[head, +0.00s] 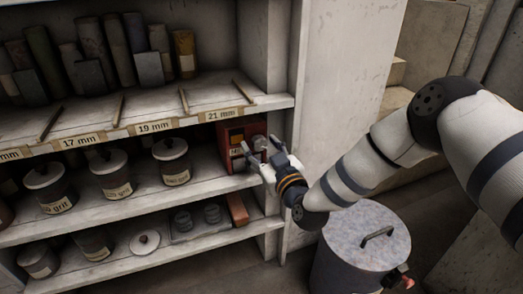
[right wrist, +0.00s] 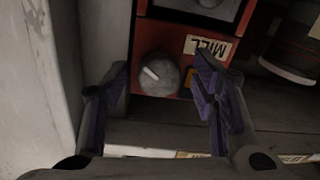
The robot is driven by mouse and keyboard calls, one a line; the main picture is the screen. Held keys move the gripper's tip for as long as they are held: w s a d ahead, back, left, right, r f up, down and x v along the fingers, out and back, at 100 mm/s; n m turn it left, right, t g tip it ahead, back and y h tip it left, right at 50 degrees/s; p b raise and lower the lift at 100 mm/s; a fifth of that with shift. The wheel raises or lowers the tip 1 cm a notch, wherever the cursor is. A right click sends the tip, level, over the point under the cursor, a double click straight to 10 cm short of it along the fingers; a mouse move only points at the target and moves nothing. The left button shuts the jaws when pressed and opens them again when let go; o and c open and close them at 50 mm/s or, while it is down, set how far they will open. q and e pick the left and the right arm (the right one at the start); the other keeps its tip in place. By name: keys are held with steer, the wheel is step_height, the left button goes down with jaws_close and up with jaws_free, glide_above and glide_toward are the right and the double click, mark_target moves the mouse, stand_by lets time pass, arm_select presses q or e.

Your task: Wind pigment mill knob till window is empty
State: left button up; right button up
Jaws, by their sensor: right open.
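The pigment mill is a red box (head: 229,132) at the right end of the middle shelf. Its round grey knob (right wrist: 158,76) has a pale mark, pointing up-left in the right wrist view. Beside the knob is an upside-down "MILL" label (right wrist: 207,47). A dark framed panel (right wrist: 205,8), perhaps the window, is cut off at the top; I cannot tell what it holds. My right gripper (head: 259,145) is open in front of the mill. In the right wrist view its fingers (right wrist: 163,70) stand either side of the knob, apparently apart from it. My left gripper is not in view.
The shelf upright (head: 274,125) stands close on the mill's right. Lidded jars (head: 172,162) stand to its left, and the upper shelf board (head: 200,97) runs just above. A lidded metal bin (head: 350,250) stands on the floor below my right arm.

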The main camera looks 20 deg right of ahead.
steer(key=shift+w, duration=0.15)
steer(key=c, duration=1.2)
steer(key=shift+o, duration=0.2)
